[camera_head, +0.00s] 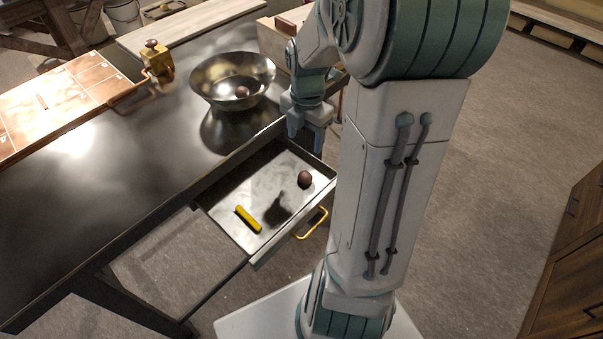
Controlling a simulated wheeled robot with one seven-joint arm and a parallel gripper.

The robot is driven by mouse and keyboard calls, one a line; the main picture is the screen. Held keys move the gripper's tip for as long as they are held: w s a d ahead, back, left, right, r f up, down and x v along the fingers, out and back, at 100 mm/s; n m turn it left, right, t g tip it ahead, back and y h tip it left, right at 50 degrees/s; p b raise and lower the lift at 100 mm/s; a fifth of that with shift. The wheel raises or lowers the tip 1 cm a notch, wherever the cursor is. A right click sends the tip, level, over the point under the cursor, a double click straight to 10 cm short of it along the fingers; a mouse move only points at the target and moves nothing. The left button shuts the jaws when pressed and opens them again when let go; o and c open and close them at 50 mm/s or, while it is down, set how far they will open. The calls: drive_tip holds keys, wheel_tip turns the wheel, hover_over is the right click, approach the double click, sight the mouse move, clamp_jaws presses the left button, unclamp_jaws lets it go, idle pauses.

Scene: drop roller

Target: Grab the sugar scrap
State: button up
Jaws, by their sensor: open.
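My gripper (305,136) is open and points down, empty, above the back of the open drawer (263,262) and beside the table edge. In the drawer lie a dark reddish-brown round lump (305,179) at the right and a yellow bar (248,218) at the left. The gripper is apart from both. A similar dark lump (242,91) sits inside the metal bowl (215,84) on the table. I cannot tell by looks alone which of these is the sugar scrap.
The drawer has a yellow handle (313,223) at its front. On the dark metal table (120,190) stand a copper plate (60,102), a small brass weight (157,58) and a wooden box (272,38) behind my gripper. Open floor (490,170) lies to the right.

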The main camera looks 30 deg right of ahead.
hover_over(305, 174)
drive_tip(key=f, duration=0.5)
drive_tip(key=f+b, duration=0.1)
drive_tip(key=f, duration=0.2)
drive_tip(key=shift+w+f, duration=0.3)
drive_tip(key=shift+f, duration=0.05)
drive_tip(key=f, duration=0.4)
drive_tip(key=shift+s+f, duration=0.1)
drive_tip(key=shift+s, duration=0.3)
drive_tip(key=shift+f, duration=0.55)
drive_tip(key=c, duration=1.1)
